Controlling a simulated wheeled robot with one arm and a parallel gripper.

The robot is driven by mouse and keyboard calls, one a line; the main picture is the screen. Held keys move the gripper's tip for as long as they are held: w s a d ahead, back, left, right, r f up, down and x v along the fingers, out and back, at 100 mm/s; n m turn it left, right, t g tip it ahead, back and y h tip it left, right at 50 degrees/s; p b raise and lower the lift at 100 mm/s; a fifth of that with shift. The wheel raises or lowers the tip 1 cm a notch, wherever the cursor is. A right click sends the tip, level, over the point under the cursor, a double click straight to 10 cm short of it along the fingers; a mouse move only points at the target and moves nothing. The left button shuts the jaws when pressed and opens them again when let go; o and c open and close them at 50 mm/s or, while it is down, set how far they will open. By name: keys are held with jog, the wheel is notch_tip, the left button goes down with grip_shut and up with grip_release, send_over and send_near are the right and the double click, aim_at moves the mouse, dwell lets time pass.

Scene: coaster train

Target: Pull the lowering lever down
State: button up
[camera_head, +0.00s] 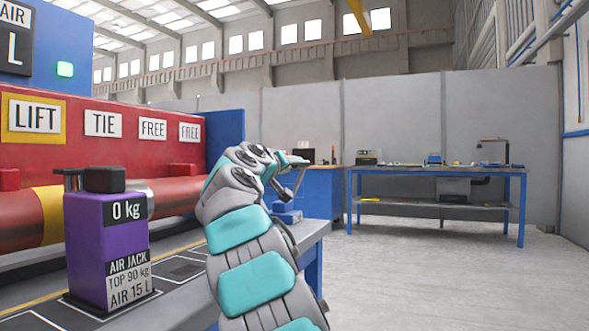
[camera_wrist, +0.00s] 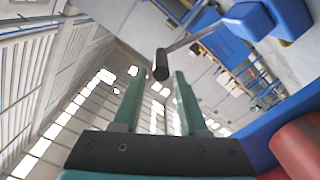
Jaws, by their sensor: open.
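The lever (camera_wrist: 183,43) shows in the wrist view as a thin metal rod with a black knob (camera_wrist: 162,65) at its end. The rod comes out of a blue housing (camera_wrist: 250,20). My gripper (camera_wrist: 160,73) is open, with two green fingers. In the picture the knob lies between the fingertips; I cannot tell whether it is at their depth or just beyond, and no contact is clear. In the head view my gripper (camera_head: 300,161) is above a small blue block (camera_head: 287,214) at the bench end; my arm and wrist partly hide the lever there.
A purple air jack (camera_head: 82,235) reading 0 kg stands on the grey bench at left. Behind it is a red panel (camera_head: 75,150) with LIFT, TIE and FREE signs; LIFT has a yellow frame. A blue worktable (camera_head: 440,172) stands farther back. The floor at right is clear.

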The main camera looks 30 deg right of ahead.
jog(key=shift+v, duration=0.85)
jog(key=shift+s+f, duration=0.1)
jog(key=shift+s, duration=0.05)
